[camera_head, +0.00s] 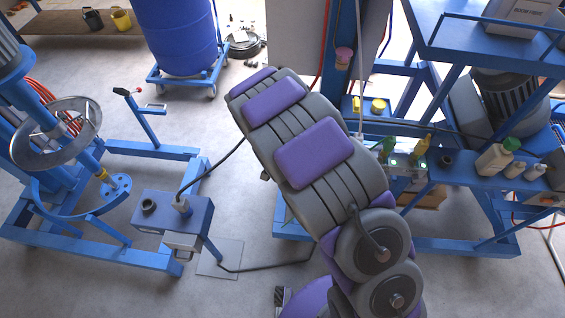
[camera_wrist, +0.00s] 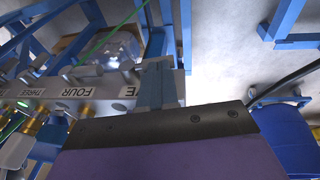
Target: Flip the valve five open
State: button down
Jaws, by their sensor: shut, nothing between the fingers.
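In the wrist view, a pale valve panel (camera_wrist: 50,98) carries upside-down labels reading THREE (camera_wrist: 15,84) and FOUR (camera_wrist: 76,91). In the head view my arm hides my gripper.
A blue frame (camera_wrist: 187,30) rises close beside my fingers. In the head view, bottles (camera_head: 497,157) stand on a blue bench (camera_head: 470,183) at the right. A blue drum (camera_head: 177,37) stands at the back and a mixer frame (camera_head: 90,250) at the left.

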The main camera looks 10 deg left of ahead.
jog(key=f+h+b, duration=0.1)
jog(key=h+b, duration=0.1)
jog(key=b, duration=0.1)
jog(key=a+f+h+b, duration=0.1)
jog(key=h+b, duration=0.1)
jog(key=shift+w+f+b, duration=0.1)
jog(key=shift+f+b, duration=0.2)
jog(key=shift+b, duration=0.1)
jog(key=f+h+b, duration=0.1)
jog(key=b, duration=0.1)
jog(key=f+h+b, duration=0.1)
jog(key=b, duration=0.2)
jog(key=f+h+b, duration=0.1)
jog(key=b, duration=0.1)
jog(key=shift+d+f+n, duration=0.15)
jog(key=shift+d+n, duration=0.2)
jog(key=shift+n, duration=0.05)
jog(key=shift+r, duration=0.8)
jog(key=shift+a, duration=0.1)
